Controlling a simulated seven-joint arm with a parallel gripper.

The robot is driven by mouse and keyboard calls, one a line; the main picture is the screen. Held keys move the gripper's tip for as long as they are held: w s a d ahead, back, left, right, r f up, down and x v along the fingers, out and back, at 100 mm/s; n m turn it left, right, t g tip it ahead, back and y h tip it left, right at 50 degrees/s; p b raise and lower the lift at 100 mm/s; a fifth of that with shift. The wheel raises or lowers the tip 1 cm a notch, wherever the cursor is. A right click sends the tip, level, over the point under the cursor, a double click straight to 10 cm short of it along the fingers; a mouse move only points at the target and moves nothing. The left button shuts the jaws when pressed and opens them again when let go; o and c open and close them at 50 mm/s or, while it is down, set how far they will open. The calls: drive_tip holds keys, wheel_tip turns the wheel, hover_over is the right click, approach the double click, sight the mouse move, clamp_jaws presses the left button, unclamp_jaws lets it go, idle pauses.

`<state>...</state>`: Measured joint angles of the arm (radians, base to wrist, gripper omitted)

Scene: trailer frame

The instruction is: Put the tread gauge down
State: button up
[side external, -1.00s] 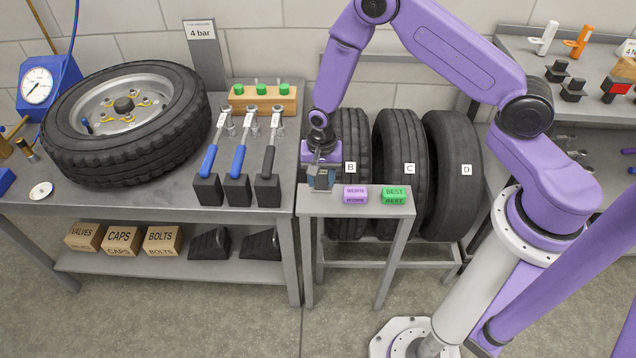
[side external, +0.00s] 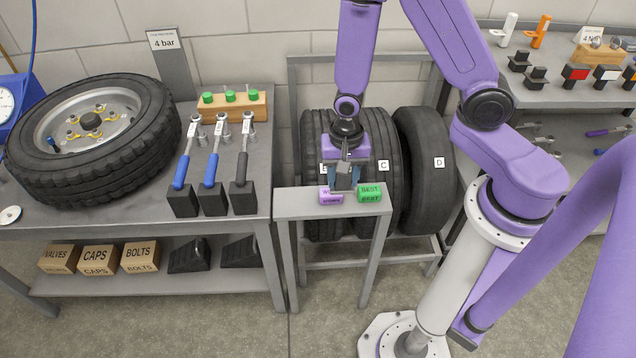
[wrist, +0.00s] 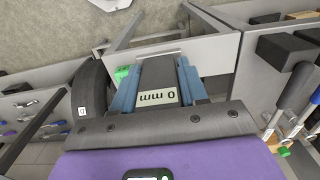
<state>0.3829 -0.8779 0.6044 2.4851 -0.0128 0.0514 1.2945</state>
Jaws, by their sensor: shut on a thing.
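The tread gauge (wrist: 158,75) is a dark grey block with a "0 mm" display, seen in the wrist view between my two blue fingers. My gripper (side external: 345,182) is shut on it, pointing down over the small grey stand (side external: 295,208). It is near the purple block (side external: 330,198) and the green "BEST" block (side external: 370,194), covering part of the purple one. In the wrist view my gripper (wrist: 157,92) has the stand top (wrist: 215,55) beyond it. I cannot tell whether the gauge touches the stand.
Upright tyres, including C (side external: 383,140) and D (side external: 425,150), stand in a rack right behind the stand. The left bench (side external: 120,215) carries a wheel (side external: 60,165) and several handled tools in black holders (side external: 213,200). The left end of the stand top is bare.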

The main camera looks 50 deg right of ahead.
drive_tip(key=w+f, duration=0.3)
drive_tip(key=w, duration=0.1)
drive_tip(key=w+a+f, duration=0.1)
drive_tip(key=w+f, duration=0.2)
drive_tip(key=w, duration=0.1)
drive_tip(key=w+a+f, duration=0.1)
drive_tip(key=w+f, duration=0.2)
drive_tip(key=w, duration=0.2)
drive_tip(key=shift+a, duration=0.15)
drive_tip(key=shift+w+f, duration=0.3)
drive_tip(key=shift+f, duration=1.6)
drive_tip(key=shift+f, duration=0.1)
drive_tip(key=o, duration=1.1)
drive_tip(key=shift+a, duration=0.1)
drive_tip(key=shift+c, duration=0.2)
